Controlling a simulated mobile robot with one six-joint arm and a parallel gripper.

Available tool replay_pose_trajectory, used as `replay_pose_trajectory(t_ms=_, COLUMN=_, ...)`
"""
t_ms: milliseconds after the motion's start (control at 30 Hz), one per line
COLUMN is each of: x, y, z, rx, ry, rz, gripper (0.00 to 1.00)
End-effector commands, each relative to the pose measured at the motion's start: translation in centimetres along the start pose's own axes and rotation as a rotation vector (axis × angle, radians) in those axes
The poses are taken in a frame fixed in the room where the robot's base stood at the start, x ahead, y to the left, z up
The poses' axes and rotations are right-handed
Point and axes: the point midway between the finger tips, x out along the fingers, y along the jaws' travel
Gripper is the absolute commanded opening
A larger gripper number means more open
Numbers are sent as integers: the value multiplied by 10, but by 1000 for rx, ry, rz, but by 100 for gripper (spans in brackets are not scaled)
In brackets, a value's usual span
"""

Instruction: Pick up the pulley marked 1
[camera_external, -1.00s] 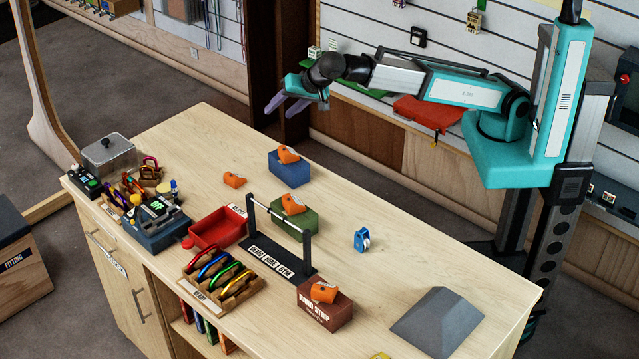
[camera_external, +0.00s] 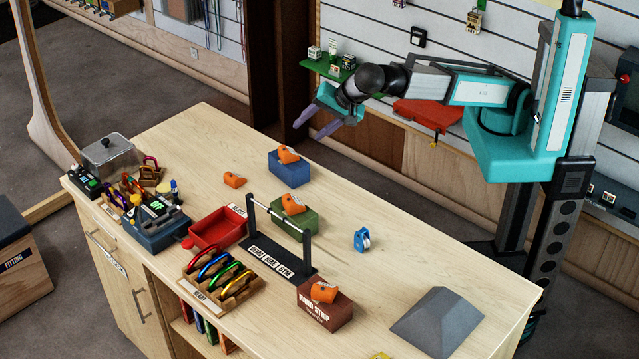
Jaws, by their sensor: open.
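A blue pulley (camera_external: 362,240) stands on the bare wood of the table, right of the black rail stand. Orange pulley-like devices sit on a blue block (camera_external: 290,174), on a green block (camera_external: 293,219) and on a brown block (camera_external: 325,314); another orange one (camera_external: 234,180) lies on the table. No number 1 can be read on any of them at this size. My gripper (camera_external: 311,132) is open and empty, above and behind the table's far edge, with its purple fingers pointing down and left. It is well apart from all of these things.
A black rail stand (camera_external: 282,259) rises mid-table. A red tray (camera_external: 217,232), a wooden rack (camera_external: 222,284) of carabiners and a metal box (camera_external: 109,154) stand to its left. A grey wedge (camera_external: 437,322) lies at the right. Table around the blue pulley is clear.

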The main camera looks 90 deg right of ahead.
Motion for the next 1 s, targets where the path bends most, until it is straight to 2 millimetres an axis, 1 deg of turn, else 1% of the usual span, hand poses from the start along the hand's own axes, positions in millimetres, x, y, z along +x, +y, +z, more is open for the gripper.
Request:
replay_pose_trajectory(t_ms=33, x=4, y=6, z=7, rx=-23, ry=10, rz=6, gripper=46)
replay_pose_trajectory(t_ms=267, x=19, y=33, z=32, rx=-146, ry=56, rz=29, gripper=46)
replay_pose_trajectory(t_ms=367, x=28, y=50, z=47, rx=-221, ry=83, rz=42, gripper=46)
replay_pose_trajectory(t_ms=467, x=38, y=72, z=65, rx=-318, ry=119, rz=59, gripper=46)
replay_pose_trajectory(t_ms=700, x=64, y=131, z=108, rx=-570, ry=215, rz=103, gripper=46)
replay_pose_trajectory(t_ms=1000, x=89, y=205, z=151, rx=-867, ry=339, rz=152, gripper=46)
